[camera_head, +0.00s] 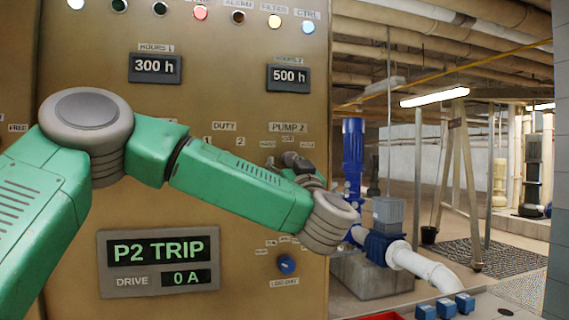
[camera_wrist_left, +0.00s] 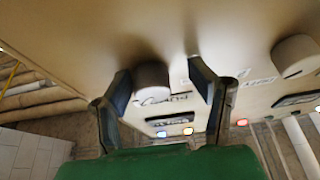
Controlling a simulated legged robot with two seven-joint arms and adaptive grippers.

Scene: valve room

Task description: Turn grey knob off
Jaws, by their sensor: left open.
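A grey knob (camera_wrist_left: 152,78) stands out from the panel between the two fingers of my left gripper (camera_wrist_left: 158,82) in the left wrist view. The fingers are apart, one on each side of the knob; I cannot tell whether either touches it. In the head view my left gripper (camera_head: 298,168) is by the panel just below the PUMP 2 label, mostly hidden behind my wrist. The knob is hard to make out there. My right gripper is not in view.
The brown control panel (camera_head: 225,90) carries lamps, hour displays and a P2 TRIP display (camera_head: 158,250). A blue knob (camera_head: 286,264) sits below my wrist. Another grey knob (camera_wrist_left: 297,55) is at the right in the wrist view. Blue blocks (camera_head: 445,307) lie at the lower right.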

